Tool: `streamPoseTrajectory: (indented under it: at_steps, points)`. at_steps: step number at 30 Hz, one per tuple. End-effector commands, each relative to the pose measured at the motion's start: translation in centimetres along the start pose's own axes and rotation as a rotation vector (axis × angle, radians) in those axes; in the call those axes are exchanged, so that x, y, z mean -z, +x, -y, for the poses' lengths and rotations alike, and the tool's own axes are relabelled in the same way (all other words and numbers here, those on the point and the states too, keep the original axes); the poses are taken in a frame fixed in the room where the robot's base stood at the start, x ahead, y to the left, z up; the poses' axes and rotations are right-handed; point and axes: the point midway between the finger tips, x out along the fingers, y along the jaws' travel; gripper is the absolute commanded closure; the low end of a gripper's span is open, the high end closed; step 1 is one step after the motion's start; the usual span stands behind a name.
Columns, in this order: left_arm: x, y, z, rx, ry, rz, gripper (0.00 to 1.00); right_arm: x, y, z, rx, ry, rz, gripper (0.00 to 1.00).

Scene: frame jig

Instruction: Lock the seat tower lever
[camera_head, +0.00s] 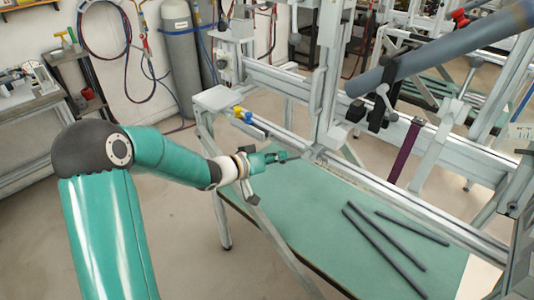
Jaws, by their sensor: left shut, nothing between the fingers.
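My left gripper (281,157) is at the end of the teal arm from the left. It is shut and empty, pointing right above the far edge of the green table. A light grey upright tower (326,75) stands on the jig rail just right of its tip. I cannot tell whether the fingertips touch anything at the tower's foot. A small silver lever (385,97) shows at a black clamp (368,115) farther right. I cannot tell which lever is the seat tower's, nor whether it is locked. My right gripper is not in view.
A thick blue-grey tube (440,48) crosses the upper right. Several dark rods (385,250) lie on the green table (300,215). The jig's long rail (400,200) runs along the table's far side. Yellow and blue fittings (243,114) sit at its left end.

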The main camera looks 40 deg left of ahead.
Motion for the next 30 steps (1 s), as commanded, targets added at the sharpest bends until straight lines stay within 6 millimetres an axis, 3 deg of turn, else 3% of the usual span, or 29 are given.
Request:
streamPoseTrajectory:
  at_steps: [13,21,30]
  points:
    - [-0.5,0.5,-0.1,-0.001,-0.001,0.000,1.00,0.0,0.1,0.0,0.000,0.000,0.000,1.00]
    - [-1.8,1.3,-0.1,-0.048,-0.151,0.003,1.00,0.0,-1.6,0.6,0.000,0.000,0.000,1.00]
    - [-2.3,1.5,0.0,-0.061,-0.177,0.005,1.00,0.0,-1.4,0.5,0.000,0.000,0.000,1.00]
